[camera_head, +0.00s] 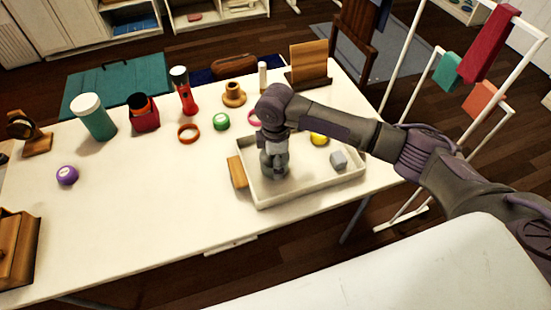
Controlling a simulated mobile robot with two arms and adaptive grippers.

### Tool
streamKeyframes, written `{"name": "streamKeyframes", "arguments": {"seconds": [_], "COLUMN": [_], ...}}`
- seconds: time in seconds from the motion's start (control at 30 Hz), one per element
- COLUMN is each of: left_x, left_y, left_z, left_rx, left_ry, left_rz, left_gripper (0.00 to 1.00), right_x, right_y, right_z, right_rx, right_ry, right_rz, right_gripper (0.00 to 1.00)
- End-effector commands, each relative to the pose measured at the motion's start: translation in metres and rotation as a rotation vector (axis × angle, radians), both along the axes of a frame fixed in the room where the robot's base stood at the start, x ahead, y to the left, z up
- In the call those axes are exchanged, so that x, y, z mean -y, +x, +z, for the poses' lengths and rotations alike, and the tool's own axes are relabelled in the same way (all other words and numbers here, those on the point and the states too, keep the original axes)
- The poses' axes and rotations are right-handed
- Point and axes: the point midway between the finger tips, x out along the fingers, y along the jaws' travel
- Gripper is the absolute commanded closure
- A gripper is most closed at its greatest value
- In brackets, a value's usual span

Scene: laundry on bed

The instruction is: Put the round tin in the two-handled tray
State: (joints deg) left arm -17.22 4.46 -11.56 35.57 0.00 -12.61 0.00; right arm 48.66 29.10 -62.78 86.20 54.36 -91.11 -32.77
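The two-handled tray (315,190) is a pale, shallow tray on the white table, with a wooden handle (237,172) showing at its left end; the other end is partly hidden by my arm. My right gripper (274,168) points down over the left part of the tray. Its fingers are seen from above, and I cannot tell whether they are open or hold anything. Several small round things could be the tin: a purple one (67,175) at the left, a green one (221,121) behind the tray, and a yellow one (319,138) partly hidden at the tray's back. My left gripper is not in view.
A teal tumbler (93,117), red flashlight (184,91), orange ring (188,133) and wooden stand (308,66) line the back. A wooden box (17,247) is front left. The table's front middle is clear.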

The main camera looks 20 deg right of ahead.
Motion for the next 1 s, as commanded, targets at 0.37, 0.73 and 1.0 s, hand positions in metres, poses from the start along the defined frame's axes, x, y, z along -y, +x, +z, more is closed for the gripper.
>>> {"name": "streamKeyframes", "arguments": {"seconds": [0.37,0.73,1.0], "left_x": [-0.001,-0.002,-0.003], "left_y": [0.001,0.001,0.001], "left_z": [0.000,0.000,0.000], "left_rx": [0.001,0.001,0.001], "left_ry": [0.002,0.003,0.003], "left_rz": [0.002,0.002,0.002], "left_gripper": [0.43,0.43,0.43], "right_x": [0.000,0.000,-0.001], "right_y": [0.000,0.001,0.000], "right_z": [0.001,0.052,0.105], "right_rx": [0.000,0.004,0.002], "right_ry": [0.000,0.001,0.002], "right_rz": [-0.001,0.001,0.000], "right_gripper": [0.00,0.00,0.00]}}
